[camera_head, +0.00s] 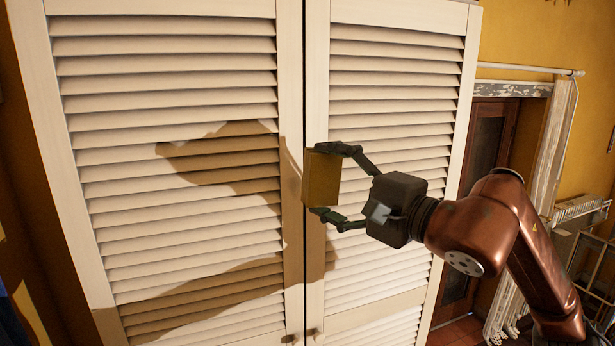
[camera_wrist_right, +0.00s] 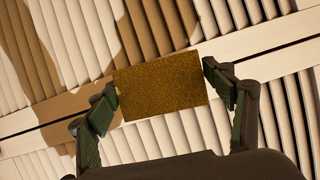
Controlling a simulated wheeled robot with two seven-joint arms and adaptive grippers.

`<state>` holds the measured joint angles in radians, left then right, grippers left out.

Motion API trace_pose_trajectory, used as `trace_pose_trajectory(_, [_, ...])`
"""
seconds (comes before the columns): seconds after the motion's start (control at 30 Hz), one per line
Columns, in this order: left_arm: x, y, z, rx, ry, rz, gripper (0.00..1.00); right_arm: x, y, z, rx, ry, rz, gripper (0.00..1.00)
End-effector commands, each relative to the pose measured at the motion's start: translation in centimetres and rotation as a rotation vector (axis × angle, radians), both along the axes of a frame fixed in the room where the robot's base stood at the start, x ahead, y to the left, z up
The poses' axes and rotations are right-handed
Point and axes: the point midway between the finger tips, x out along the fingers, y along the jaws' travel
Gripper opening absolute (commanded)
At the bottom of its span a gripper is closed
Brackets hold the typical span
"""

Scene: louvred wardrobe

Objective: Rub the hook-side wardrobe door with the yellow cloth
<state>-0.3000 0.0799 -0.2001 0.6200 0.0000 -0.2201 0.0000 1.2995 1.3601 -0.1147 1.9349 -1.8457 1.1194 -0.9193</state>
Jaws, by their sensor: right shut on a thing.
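The yellow cloth (camera_head: 322,178) is a flat, folded-looking mustard block. My right gripper (camera_head: 331,182) is shut on it, one finger above and one below. In the right wrist view the cloth (camera_wrist_right: 160,87) sits between the gripper's two fingers (camera_wrist_right: 166,92). The wardrobe has two cream louvred doors, a left door (camera_head: 180,155) and a right door (camera_head: 395,120), both closed. The cloth is in front of the inner stile of the right door, beside the centre gap. I cannot tell whether it touches the door. I see no hook, so I cannot tell which door is the hook-side one.
Two small knobs (camera_head: 318,338) sit low by the centre gap. Right of the wardrobe are a brown door (camera_head: 487,140), a white curtain (camera_head: 545,165) and a radiator (camera_head: 580,208). An arm shadow falls across the left door.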

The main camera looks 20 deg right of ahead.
Motion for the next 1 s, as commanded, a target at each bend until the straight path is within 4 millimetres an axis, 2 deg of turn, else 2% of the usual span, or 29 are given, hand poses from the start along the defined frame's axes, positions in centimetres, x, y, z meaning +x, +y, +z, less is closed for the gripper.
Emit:
trace_pose_trajectory(0.17, [0.0, 0.0, 0.7, 0.0, 0.0, 0.0, 0.73, 0.3, 0.8, -0.8, -0.102, -0.001, -0.005, 0.56])
trace_pose_trajectory(0.4, [0.1, 0.0, 2.7, 0.0, -0.001, 0.0, 0.73, 0.9, 3.1, -3.9, -0.5, -0.014, -0.011, 0.56])
trace_pose_trajectory(0.6, [0.1, 0.0, 3.5, 0.0, -0.001, 0.0, 0.73, 0.9, 4.1, -5.7, -0.734, -0.026, 0.0, 0.56])
trace_pose_trajectory(0.77, [0.1, 0.0, 3.7, 0.0, -0.001, 0.0, 0.73, 1.3, 4.2, -6.2, -0.787, -0.027, 0.005, 0.56])
trace_pose_trajectory(1.0, [0.1, 0.0, 4.2, 0.0, -0.002, 0.0, 0.73, 3.6, 4.3, -6.2, -0.784, -0.025, 0.005, 0.56])
